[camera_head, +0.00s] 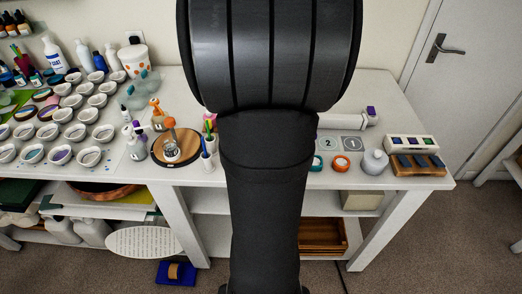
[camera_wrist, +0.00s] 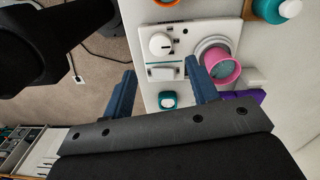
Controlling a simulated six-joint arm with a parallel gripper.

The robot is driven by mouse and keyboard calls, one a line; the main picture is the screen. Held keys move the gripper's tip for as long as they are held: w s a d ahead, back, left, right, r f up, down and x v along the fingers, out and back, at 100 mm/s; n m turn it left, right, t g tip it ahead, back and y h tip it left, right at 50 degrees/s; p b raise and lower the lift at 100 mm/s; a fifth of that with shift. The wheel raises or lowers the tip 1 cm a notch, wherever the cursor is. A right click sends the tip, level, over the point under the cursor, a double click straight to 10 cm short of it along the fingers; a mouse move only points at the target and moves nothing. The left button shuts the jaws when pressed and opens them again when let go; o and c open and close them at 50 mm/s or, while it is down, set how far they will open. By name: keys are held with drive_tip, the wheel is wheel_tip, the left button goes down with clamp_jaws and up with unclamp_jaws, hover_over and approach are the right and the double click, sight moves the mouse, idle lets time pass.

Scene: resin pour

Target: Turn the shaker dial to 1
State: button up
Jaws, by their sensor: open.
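The shaker (camera_wrist: 185,42) is a white box at the top of the wrist view. Its white round dial (camera_wrist: 160,44) sits near the box's left side, with a small dark mark by its right edge. The dial's setting is too small to read. A pale rectangular part (camera_wrist: 163,73) is just below the dial. My gripper (camera_wrist: 160,66) is open, with two blue fingers spread apart below the dial. Nothing is between the fingertips but a view of the box; whether they touch it I cannot tell. In the head view my arm hides the shaker and gripper.
A pink cup (camera_wrist: 221,66) stands right of the right finger. A teal-capped item (camera_wrist: 168,100) lies between the fingers, lower down. In the head view, tape rolls, a white pot (camera_head: 374,162) and a wooden rack (camera_head: 418,170) stand right; many small cups fill the left.

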wheel_tip(320, 180, down, 8)
drive_tip(key=shift+s+f, duration=0.1)
drive_tip(key=shift+s, duration=0.05)
drive_tip(key=shift+c, duration=0.2)
drive_tip(key=c, duration=0.9)
